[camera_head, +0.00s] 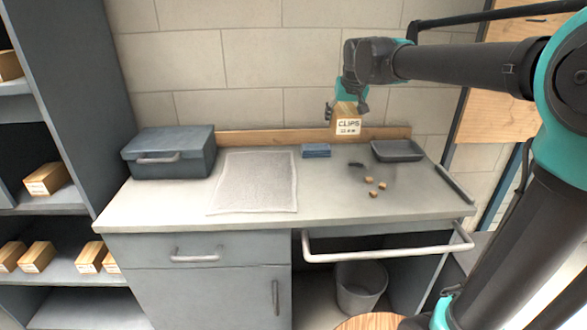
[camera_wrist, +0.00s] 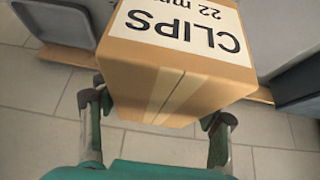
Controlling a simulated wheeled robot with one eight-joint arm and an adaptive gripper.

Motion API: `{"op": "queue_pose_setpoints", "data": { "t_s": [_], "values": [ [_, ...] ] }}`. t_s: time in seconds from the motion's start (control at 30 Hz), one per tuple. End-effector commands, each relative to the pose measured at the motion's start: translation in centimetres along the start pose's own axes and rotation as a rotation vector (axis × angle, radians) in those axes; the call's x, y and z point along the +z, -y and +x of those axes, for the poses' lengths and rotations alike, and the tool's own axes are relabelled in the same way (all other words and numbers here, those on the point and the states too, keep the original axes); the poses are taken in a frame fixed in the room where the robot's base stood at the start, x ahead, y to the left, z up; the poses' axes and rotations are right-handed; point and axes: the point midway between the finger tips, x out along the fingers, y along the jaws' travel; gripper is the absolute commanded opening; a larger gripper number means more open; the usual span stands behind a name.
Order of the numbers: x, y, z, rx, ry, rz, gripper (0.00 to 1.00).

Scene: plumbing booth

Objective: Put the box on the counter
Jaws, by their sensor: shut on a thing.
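The box (camera_head: 347,121) is a small brown carton with a white label reading CLIPS. My gripper (camera_head: 346,108) is shut on it, with the arm reaching in from the right. The box appears to be held above the back part of the counter (camera_head: 325,195), in front of the wall. In the wrist view the box (camera_wrist: 180,75) fills the upper middle, between the two fingers of my gripper (camera_wrist: 158,112). Its label shows upside down there. The exact gap between box and counter cannot be told.
On the counter are a grey toolbox (camera_head: 169,152), a pale mat (camera_head: 254,182), a blue block (camera_head: 316,151), a dark tray (camera_head: 397,150) and several small brown pieces (camera_head: 374,187). Shelves with cartons (camera_head: 45,179) stand at left. The counter's front right is clear.

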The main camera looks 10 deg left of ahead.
Motion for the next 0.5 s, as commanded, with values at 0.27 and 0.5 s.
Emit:
{"op": "queue_pose_setpoints", "data": {
  "t_s": [0.27,0.5],
  "values": [
    [3.0,0.0,4.6,0.0,0.0,0.0,0.24],
    [6.1,0.0,9.6,0.0,0.0,0.0,0.24]
  ]
}}
